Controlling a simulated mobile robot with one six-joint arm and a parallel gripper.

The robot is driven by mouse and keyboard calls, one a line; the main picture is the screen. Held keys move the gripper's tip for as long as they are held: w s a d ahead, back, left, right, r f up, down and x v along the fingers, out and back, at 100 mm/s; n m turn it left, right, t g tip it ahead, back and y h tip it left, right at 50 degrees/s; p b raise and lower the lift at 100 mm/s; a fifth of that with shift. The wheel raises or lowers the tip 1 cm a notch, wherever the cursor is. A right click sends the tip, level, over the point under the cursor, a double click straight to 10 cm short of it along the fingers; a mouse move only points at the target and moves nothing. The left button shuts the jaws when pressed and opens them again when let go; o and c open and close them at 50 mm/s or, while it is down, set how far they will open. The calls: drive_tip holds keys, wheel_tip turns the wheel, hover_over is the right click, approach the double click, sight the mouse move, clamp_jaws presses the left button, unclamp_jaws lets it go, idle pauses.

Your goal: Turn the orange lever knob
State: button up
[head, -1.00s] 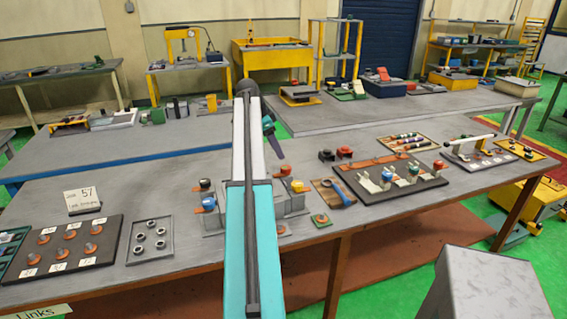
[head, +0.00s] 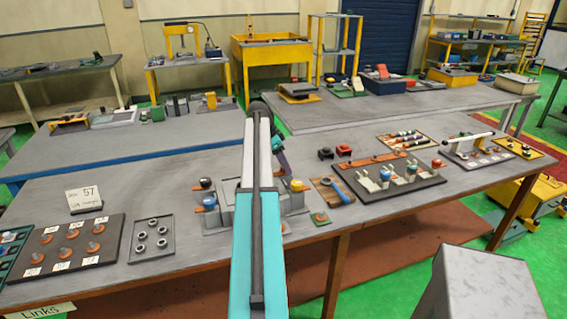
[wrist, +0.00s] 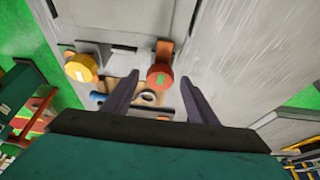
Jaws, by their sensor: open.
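In the wrist view a red-orange round knob (wrist: 160,77) with a green mark sits on an orange lever arm (wrist: 164,50). A yellow-orange knob (wrist: 80,68) on another orange lever is to its left; it also shows in the head view (head: 296,185). I cannot tell which knob the task means. My gripper (wrist: 160,92) is open; its fingers appear on either side of the red-orange knob, with no clear contact. In the head view my gripper (head: 279,150) is above the right side of the grey fixture (head: 218,219), and the red-orange knob is hidden.
A black knob (head: 206,183) and a blue knob (head: 209,202) stand on the fixture's left side. A blue-handled tool (head: 340,192) lies on a board to the right. A dark tray of orange parts (head: 50,262) is at left. The bench between has free room.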

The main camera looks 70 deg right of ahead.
drive_tip(key=c, duration=1)
drive_tip(key=shift+d+r, duration=0.1)
drive_tip(key=shift+d, duration=0.1)
drive_tip(key=shift+c, duration=0.3)
drive_tip(key=shift+a, duration=0.15)
